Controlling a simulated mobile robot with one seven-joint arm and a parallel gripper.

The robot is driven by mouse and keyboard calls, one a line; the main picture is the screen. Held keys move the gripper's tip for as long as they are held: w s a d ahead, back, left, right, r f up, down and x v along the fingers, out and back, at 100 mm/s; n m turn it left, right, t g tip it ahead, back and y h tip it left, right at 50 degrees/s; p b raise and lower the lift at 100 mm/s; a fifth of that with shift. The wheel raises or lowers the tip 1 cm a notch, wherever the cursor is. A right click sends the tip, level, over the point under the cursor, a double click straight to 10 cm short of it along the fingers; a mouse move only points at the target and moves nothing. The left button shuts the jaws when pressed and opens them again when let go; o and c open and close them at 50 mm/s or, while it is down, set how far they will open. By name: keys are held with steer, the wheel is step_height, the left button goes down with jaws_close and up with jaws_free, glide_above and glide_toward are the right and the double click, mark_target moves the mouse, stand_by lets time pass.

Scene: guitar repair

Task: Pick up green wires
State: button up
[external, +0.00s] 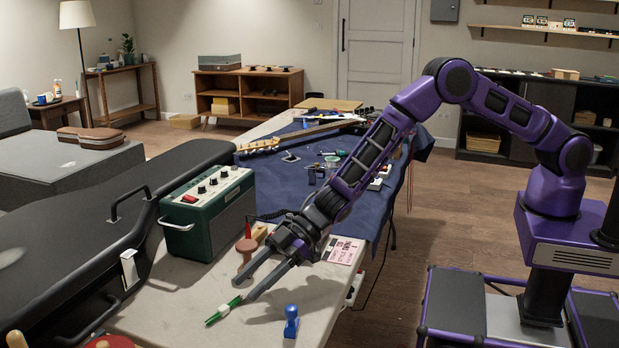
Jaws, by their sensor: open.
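The green wires (219,314) lie as a thin green bundle with a pale end near the front edge of the white table. My gripper (241,291) is at the end of my purple arm, low over the same part of the table. Its two dark fingers are spread apart and point down to the left. The tip of the nearer finger is right at the pale upper end of the bundle. I cannot tell whether it touches. Nothing shows held between the fingers.
A green amplifier (208,212) stands behind the gripper, beside a black guitar case (75,262). A blue object (291,321) stands upright right of the wires. A pink printed card (343,251) lies near my wrist. A blue cloth (305,187) with tools covers the table farther back.

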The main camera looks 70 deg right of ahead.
mark_target(226, 305)
steer(key=shift+x, duration=2.6)
steer(key=shift+w+d+f, duration=0.1)
jaws_close()
